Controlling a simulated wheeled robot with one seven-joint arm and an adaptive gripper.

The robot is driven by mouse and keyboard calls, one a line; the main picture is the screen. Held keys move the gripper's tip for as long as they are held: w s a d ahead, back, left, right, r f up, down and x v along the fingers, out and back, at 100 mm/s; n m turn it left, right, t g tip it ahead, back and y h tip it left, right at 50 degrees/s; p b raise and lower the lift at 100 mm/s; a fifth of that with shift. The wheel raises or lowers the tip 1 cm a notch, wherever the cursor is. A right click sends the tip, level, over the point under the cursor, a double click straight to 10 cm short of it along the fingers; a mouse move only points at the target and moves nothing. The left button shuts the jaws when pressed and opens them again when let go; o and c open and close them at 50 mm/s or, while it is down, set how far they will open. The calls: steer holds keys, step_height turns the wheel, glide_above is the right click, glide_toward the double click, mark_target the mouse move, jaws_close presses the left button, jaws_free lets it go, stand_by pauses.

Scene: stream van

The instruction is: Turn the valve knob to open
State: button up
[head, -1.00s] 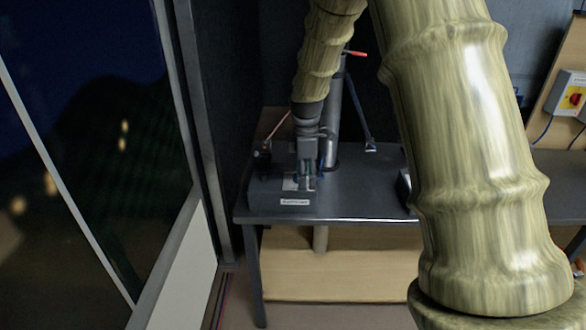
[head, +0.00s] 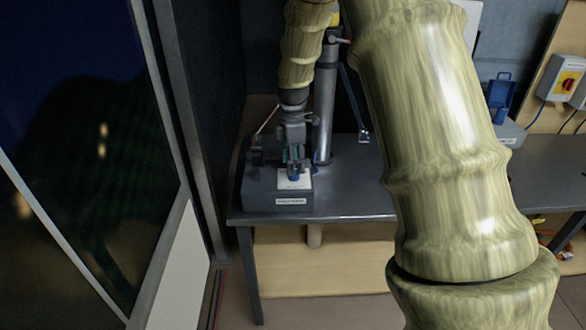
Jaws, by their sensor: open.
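A dark grey box (head: 258,191) with a white label on its front stands at the left end of the grey table. A white plate (head: 301,181) shows on the box, with a small blue part (head: 293,172) on it, between or just below my fingertips. I cannot tell for sure whether this blue part is the valve knob. My gripper (head: 293,164) points down over the box and is open. Its fingers hide part of the box top, and contact cannot be told.
The grey table (head: 350,196) is clear to the right of the box. A metal post (head: 325,110) rises just behind my gripper. A blue device (head: 500,98) on a grey box stands farther right. A red and yellow switch box (head: 565,80) is at the far right. A glass panel fills the left.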

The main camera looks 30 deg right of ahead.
steer(key=shift+s+f, duration=0.2)
steer(key=shift+f, duration=1.4)
steer(key=c, duration=1)
steer(key=shift+c, duration=0.2)
